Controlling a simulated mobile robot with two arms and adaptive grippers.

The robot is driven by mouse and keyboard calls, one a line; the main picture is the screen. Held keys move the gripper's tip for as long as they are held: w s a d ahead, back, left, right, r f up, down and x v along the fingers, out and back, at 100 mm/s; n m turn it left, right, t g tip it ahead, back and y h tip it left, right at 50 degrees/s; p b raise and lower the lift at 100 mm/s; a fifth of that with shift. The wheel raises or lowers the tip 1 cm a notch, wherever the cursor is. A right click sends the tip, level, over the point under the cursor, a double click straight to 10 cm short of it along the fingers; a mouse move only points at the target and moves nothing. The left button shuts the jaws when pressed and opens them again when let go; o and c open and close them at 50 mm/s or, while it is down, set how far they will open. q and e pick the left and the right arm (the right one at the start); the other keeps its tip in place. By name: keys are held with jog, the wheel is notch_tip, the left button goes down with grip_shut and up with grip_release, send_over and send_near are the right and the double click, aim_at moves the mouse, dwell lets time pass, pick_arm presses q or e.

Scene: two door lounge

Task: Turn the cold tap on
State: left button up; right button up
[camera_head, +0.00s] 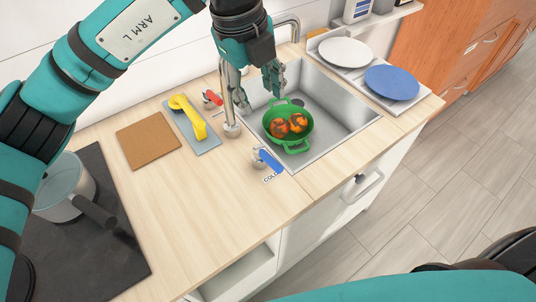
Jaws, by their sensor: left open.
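The cold tap handle (269,160) is blue, with a COLD label on the counter beside it, in front of the sink's near left corner. The hot tap handle (212,97) is red, further back on the left of the sink. The faucet (230,110) stands between the two handles. My left gripper (258,92) is open and empty, pointing down by the faucet and the sink's left rim, behind the cold handle and apart from it. My right gripper is out of view.
The sink (345,113) holds a green colander (289,143) with orange-red produce. The front counter is clear.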

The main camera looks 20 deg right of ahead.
pick_arm(q)
notch_tip(320, 180, down, 4)
jog(key=b, duration=0.3)
jog(key=p, duration=0.2)
send_near(273, 161)
jog(key=f, duration=0.3)
jog(key=d+f, duration=0.1)
jog(key=f, duration=0.5)
jog(key=shift+w+d+f, duration=0.3)
jog(key=shift+w+f, duration=0.05)
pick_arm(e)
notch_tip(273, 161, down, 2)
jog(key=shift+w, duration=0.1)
pick_arm(q)
grip_shut()
